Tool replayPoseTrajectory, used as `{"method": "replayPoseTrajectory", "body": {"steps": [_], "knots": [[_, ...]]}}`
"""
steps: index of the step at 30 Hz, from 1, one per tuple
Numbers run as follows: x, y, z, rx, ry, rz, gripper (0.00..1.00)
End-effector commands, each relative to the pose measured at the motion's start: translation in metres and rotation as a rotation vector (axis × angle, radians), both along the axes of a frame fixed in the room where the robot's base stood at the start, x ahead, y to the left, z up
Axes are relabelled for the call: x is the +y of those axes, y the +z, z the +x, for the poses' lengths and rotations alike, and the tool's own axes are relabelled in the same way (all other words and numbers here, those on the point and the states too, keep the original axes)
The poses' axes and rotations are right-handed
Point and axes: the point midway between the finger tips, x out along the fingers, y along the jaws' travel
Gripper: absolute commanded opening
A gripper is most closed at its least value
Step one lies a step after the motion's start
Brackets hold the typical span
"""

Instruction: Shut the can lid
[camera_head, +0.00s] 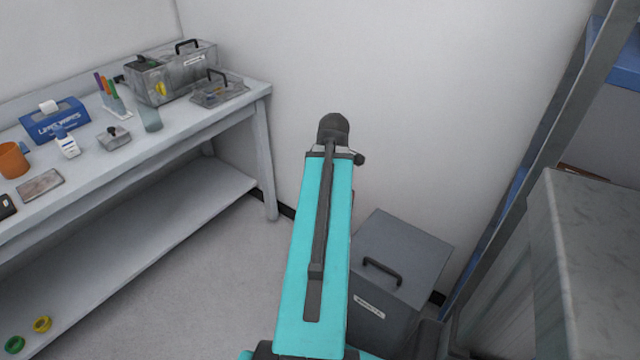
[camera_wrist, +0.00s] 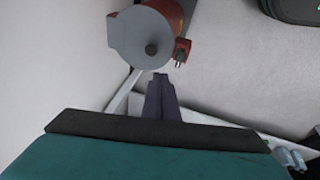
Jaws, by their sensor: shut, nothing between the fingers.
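In the wrist view, a red can (camera_wrist: 172,10) shows at the top, partly cut off by the frame's edge. I cannot tell whether the lid sits flush or stands open. A small red part with a dark tip (camera_wrist: 182,52) sticks out at the can's right.
The head view shows a white bench (camera_head: 80,215) with several items at left. A grey box with a handle (camera_head: 405,255) stands on the floor near the wall. A blue-and-grey rack (camera_head: 540,130) and grey cabinet (camera_head: 590,230) are at right. Open floor lies between bench and box.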

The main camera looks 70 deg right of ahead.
Motion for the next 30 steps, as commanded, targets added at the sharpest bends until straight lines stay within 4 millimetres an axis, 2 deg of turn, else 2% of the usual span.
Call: {"method": "replayPoseTrajectory", "body": {"steps": [6,23,26,30], "knots": [[0.005,0.01,-0.002,0.0,0.0,0.0,0.0],[0.006,0.011,-0.001,0.0,0.002,0.0,0.0],[0.007,0.011,0.002,0.0,0.009,0.001,0.0],[0.014,0.01,0.017,0.001,0.036,0.002,0.0]]}}
